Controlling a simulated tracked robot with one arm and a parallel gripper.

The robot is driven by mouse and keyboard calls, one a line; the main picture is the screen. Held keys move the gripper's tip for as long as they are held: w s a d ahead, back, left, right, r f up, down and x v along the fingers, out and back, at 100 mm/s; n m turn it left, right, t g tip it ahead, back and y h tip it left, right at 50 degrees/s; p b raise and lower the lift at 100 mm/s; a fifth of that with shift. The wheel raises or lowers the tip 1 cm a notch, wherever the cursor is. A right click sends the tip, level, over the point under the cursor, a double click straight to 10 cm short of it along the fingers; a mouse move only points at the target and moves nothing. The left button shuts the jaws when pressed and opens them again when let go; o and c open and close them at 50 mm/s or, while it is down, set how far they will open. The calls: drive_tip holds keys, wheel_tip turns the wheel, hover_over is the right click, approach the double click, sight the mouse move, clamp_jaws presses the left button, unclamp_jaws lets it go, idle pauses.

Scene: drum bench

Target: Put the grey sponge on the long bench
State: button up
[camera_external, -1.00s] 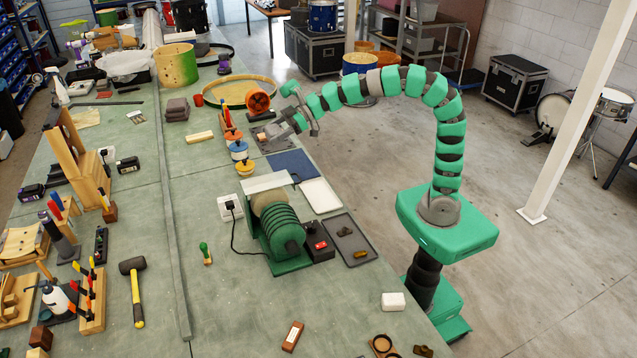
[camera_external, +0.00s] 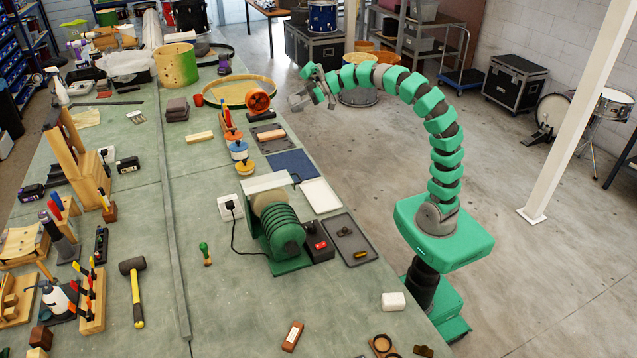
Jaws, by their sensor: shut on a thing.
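My gripper (camera_external: 308,98) is off the right edge of the long bench (camera_external: 225,275), raised over the floor beside it. It is shut on a small grey thing (camera_external: 296,102), which looks like the grey sponge; it is small and partly merged with the jaws in this view. Below and left of my gripper, a dark tray (camera_external: 262,143) lies on the bench with a pinkish-brown block (camera_external: 271,134) on it.
A blue mat (camera_external: 293,163), a white mat (camera_external: 321,195) and a green grinder-like machine (camera_external: 276,222) lie nearer. Bare bench top shows around the green-handled tool (camera_external: 205,253).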

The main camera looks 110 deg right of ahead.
drive_tip(key=s+d+f+m+h+b, duration=0.1)
drive_tip(key=s+d+f, duration=0.15)
drive_tip(key=s, duration=0.25)
drive_tip(key=s+d+f+b, duration=0.1)
drive_tip(key=s+d+f, duration=0.1)
drive_tip(key=s+d, duration=0.15)
drive_tip(key=s+d+f+m+h+b, duration=0.1)
drive_tip(key=s+d+f+b, duration=0.1)
drive_tip(key=s, duration=0.4)
drive_tip(key=f, duration=2.9)
drive_tip(key=shift+w+a+p, duration=0.2)
drive_tip(key=shift+a+p, duration=0.05)
drive_tip(key=shift+p, duration=0.05)
drive_tip(key=b, duration=0.1)
hover_over(295, 163)
drive_tip(key=shift+w+d+f, duration=0.1)
drive_tip(key=shift+d+f, duration=0.15)
drive_tip(key=shift+f, duration=2)
drive_tip(key=shift+f, duration=0.2)
drive_tip(key=o, duration=1)
drive_tip(key=shift+c, duration=0.2)
